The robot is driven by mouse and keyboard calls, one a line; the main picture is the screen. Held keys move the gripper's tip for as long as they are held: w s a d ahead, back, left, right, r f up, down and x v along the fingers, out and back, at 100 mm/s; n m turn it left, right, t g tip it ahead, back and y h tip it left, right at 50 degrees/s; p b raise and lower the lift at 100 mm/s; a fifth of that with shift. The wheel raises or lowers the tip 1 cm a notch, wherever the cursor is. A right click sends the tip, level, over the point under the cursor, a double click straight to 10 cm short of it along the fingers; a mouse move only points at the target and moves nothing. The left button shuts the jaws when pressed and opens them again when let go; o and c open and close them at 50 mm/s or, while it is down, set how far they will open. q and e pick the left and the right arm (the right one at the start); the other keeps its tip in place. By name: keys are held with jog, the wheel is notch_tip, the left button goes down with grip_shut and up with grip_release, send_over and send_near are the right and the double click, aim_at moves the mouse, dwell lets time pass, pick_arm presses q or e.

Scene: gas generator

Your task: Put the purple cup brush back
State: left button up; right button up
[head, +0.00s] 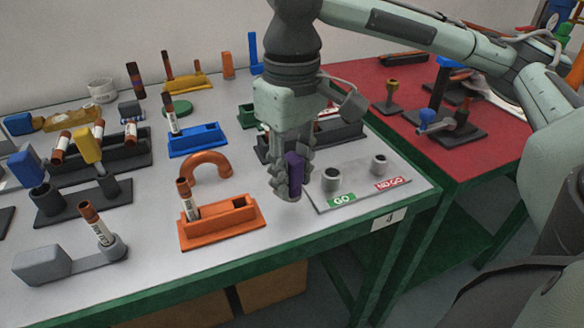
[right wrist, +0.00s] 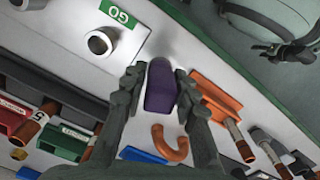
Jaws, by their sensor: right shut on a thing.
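The purple cup brush (head: 295,172) is between the fingers of my right gripper (head: 287,185). In the right wrist view the purple brush (right wrist: 161,88) shows as a smooth purple block between the two dark fingers. My right gripper is shut on it and points down over the white table, between the orange stand and the GO/NO-GO plate. Whether the brush touches the table is hard to tell, and its far part is hidden by the fingers. My left gripper is not in view.
The GO/NO-GO plate (head: 359,187) with two grey sockets lies to the right. An orange stand (head: 222,221) holding a brown-tipped brush is at the left, with an orange arch (head: 207,163) behind it. A blue stand (head: 197,140) is further back. A red table (head: 440,165) stands at the right.

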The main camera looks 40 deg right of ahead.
jog(key=shift+f+b, duration=0.35)
jog(key=shift+f, duration=1.05)
jog(key=o, duration=1)
jog(key=shift+o, duration=0.2)
jog(key=shift+r, duration=0.1)
notch_tip(320, 180, up, 11)
jog(key=shift+r, duration=0.4)
